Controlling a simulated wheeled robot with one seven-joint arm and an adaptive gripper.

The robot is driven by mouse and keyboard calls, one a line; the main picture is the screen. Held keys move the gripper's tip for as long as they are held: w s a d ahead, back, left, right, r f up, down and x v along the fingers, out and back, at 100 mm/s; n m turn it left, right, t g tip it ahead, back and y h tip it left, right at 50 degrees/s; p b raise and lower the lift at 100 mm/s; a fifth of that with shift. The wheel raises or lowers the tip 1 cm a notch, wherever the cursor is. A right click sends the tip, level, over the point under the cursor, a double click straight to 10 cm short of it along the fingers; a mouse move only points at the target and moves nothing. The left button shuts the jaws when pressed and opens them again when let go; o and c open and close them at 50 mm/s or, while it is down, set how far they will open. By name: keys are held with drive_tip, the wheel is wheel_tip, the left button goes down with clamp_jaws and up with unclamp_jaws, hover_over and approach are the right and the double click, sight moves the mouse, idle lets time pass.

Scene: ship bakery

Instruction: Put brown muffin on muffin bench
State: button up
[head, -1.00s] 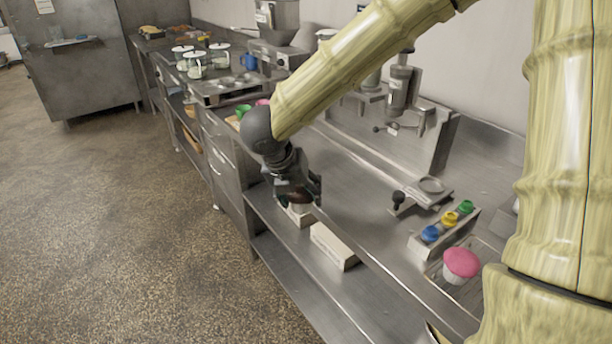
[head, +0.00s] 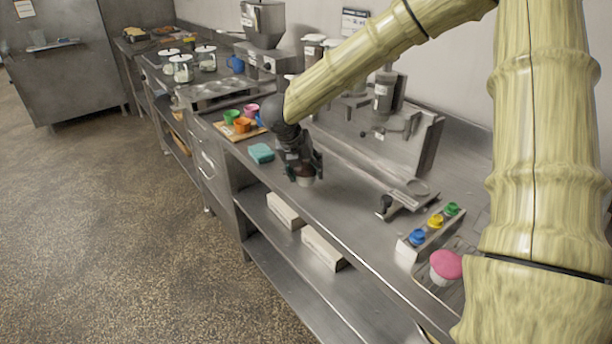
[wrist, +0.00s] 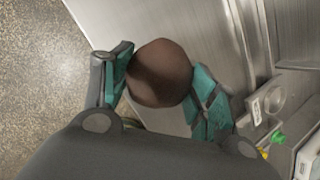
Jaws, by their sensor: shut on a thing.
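My gripper (head: 304,172) is shut on the brown muffin (wrist: 160,73). In the wrist view its round brown top sits between the two teal-padded fingers. A pink-topped muffin (head: 446,266) stands at the lower right of the head view. Which surface is the muffin bench I cannot tell.
A teal sponge (head: 261,153) and a board with colored cups (head: 242,125) lie left of my gripper. A holder with blue, yellow and green knobs (head: 417,237) stands at right. Pale boxes (head: 323,248) sit on the lower shelf. Bare counter lies between.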

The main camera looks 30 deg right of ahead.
sight(307, 178)
drive_tip(key=shift+w+d, duration=0.3)
drive_tip(key=shift+d, duration=0.15)
drive_tip(key=shift+f+p, duration=0.5)
drive_tip(key=shift+f, duration=1.25)
drive_tip(key=shift+f, duration=0.15)
drive_tip(key=o, duration=0.8)
drive_tip(key=b+v, duration=0.1)
drive_tip(key=v, duration=1.1)
